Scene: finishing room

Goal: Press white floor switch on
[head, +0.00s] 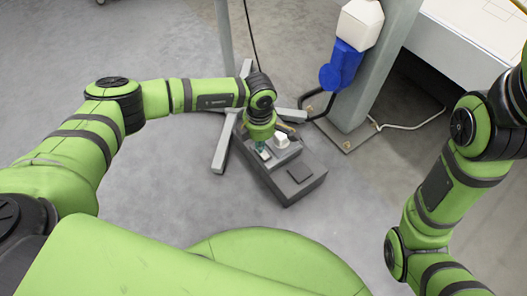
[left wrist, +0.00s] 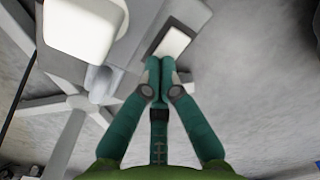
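A grey floor box (head: 292,188) stands on the concrete floor. On its top, a small flat white switch (head: 265,155) sits by my left gripper's tips; it shows in the left wrist view as a white rectangle in a dark frame (left wrist: 173,42). A raised white block (head: 282,140) sits beside it, and it looms large in the left wrist view (left wrist: 80,28). My left gripper (head: 260,148) points down at the box. Its teal fingers (left wrist: 159,64) are together and hold nothing, with tips close to the white switch; contact cannot be told. My right gripper is out of view.
A dark square pad (head: 300,173) lies on the box's near end. Grey stand legs (head: 222,148) spread on the floor left of the box. A grey post (head: 372,75) with a blue and white device (head: 343,62) stands behind right.

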